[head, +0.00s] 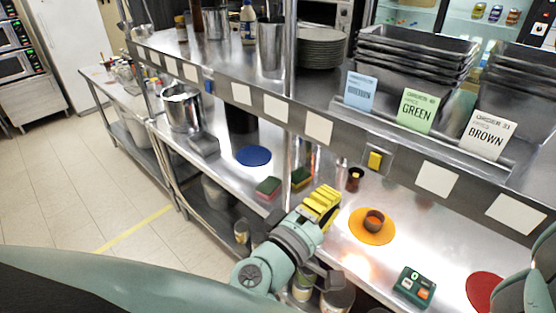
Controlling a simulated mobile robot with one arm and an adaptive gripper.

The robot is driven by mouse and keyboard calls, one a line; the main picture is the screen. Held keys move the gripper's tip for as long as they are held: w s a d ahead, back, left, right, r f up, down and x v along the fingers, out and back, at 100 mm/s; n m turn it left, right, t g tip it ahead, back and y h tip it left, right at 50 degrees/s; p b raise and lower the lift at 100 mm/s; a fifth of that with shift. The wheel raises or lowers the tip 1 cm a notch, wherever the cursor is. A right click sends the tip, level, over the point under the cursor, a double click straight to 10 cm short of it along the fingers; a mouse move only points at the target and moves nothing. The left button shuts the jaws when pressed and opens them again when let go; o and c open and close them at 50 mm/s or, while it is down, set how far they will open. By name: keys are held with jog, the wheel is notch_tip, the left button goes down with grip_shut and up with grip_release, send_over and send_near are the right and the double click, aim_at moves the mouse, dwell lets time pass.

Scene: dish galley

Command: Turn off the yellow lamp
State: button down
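A small yellow square (375,160), which may be the yellow lamp or its switch, sits on a metal plate on the shelf's front edge, right of centre. I cannot tell whether it is lit. My gripper (322,206) is above the steel counter, left of and lower than the yellow square and apart from it. Yellow ridged parts show at its end. The view does not show whether the fingers are open or shut, or whether they hold anything.
A green box with buttons (414,286) and a red disc (486,291) are nearer. The shelf overhangs the counter.

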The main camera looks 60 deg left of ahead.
aim_at(371, 154)
jog(key=p+x, duration=0.7)
jog(key=x, duration=0.4)
jog(key=shift+w+a+r, duration=0.15)
jog(key=shift+w+r, duration=0.1)
jog(key=shift+f+p+x, duration=0.15)
jog(key=shift+p+x, duration=0.25)
jog(key=shift+x, duration=0.2)
jog(key=shift+f+p+x, duration=0.15)
jog(key=shift+p+x, duration=0.2)
jog(key=shift+x, duration=0.25)
jog(key=shift+w, duration=0.1)
